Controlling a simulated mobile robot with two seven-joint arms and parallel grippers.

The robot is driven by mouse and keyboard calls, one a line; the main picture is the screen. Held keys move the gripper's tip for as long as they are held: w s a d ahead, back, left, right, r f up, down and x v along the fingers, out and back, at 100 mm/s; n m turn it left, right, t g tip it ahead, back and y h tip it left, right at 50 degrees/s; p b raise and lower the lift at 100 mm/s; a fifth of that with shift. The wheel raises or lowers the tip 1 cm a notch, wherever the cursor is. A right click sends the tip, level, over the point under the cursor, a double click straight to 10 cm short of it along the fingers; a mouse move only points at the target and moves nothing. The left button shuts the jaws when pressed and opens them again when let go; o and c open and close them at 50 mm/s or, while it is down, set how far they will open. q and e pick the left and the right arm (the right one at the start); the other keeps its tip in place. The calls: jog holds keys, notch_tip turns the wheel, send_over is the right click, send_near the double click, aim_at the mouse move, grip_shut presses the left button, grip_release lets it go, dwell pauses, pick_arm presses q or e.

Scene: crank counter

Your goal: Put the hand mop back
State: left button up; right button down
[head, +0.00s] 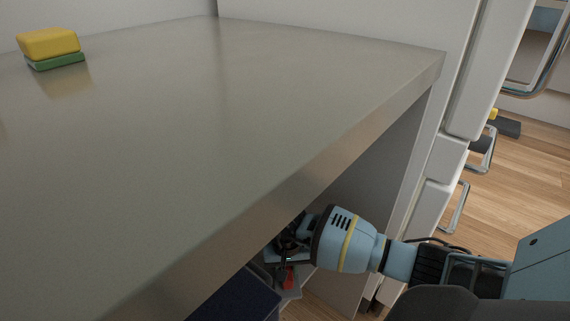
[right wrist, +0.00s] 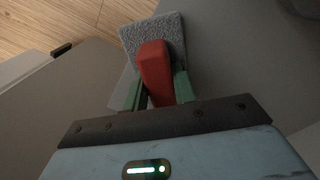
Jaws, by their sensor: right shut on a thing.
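The hand mop has a red handle (right wrist: 154,72) and a grey textured pad (right wrist: 151,33) in the right wrist view. My right gripper (right wrist: 155,92) is shut on the red handle, with its green fingers on either side. In the head view my right gripper (head: 286,262) is below the counter's front edge, and a small part of the red handle (head: 288,277) shows there. The pad is beyond the fingers in the right wrist view; I cannot tell whether it touches anything. My left gripper is not in view.
The grey counter top (head: 190,120) overhangs my right gripper closely. A yellow and green sponge (head: 50,46) lies at its far left. A dark blue thing (head: 236,299) stands under the front edge. White drawers with metal handles (head: 455,208) are at right, beside wooden floor.

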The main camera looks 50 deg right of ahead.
aim_at(287, 268)
jog(key=shift+f, duration=0.15)
jog(key=c, duration=1.1)
grip_release()
jog(key=shift+r, duration=0.2)
notch_tip(287, 268, up, 11)
jog(key=p, duration=0.4)
jog(key=shift+f, duration=0.2)
jog(key=shift+r+p, duration=0.3)
jog(key=shift+r, duration=0.4)
